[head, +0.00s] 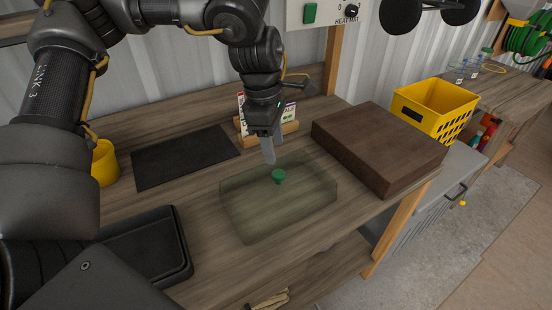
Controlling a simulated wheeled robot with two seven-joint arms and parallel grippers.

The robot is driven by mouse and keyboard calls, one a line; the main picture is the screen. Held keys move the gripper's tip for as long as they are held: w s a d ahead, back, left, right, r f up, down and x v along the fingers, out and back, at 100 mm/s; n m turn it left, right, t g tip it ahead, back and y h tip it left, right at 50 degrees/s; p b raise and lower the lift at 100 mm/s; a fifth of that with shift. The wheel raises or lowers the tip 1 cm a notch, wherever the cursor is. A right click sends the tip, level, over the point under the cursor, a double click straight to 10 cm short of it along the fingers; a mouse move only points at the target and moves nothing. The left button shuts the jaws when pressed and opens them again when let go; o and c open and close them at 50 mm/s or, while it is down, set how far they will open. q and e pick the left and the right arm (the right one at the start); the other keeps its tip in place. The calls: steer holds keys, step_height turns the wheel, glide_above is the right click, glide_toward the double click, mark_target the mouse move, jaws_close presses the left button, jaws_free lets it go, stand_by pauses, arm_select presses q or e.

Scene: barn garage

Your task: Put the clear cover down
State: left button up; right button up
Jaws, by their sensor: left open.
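The clear cover (310,200) is a see-through greenish box shape with a green knob (278,176) on top. It sits on the wooden bench (200,212), near the front edge. My left gripper (268,150) is open and empty, pointing down just above and behind the knob. A gap shows between the fingers and the knob. My right gripper does not show.
A dark mat (185,157) lies left of the cover. A black tray (150,248) and a yellow cup (105,163) are further left. A wooden holder with packets (289,128) stands behind, a brown block (380,142) to the right, and a yellow crate (435,105) beyond.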

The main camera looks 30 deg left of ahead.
arm_select(q)
steer(key=shift+s+a+r, duration=0.1)
steer(key=shift+a+r, duration=0.1)
steer(key=shift+r, duration=1.1)
steer(key=shift+a+r, duration=0.15)
steer(key=shift+r, duration=1.1)
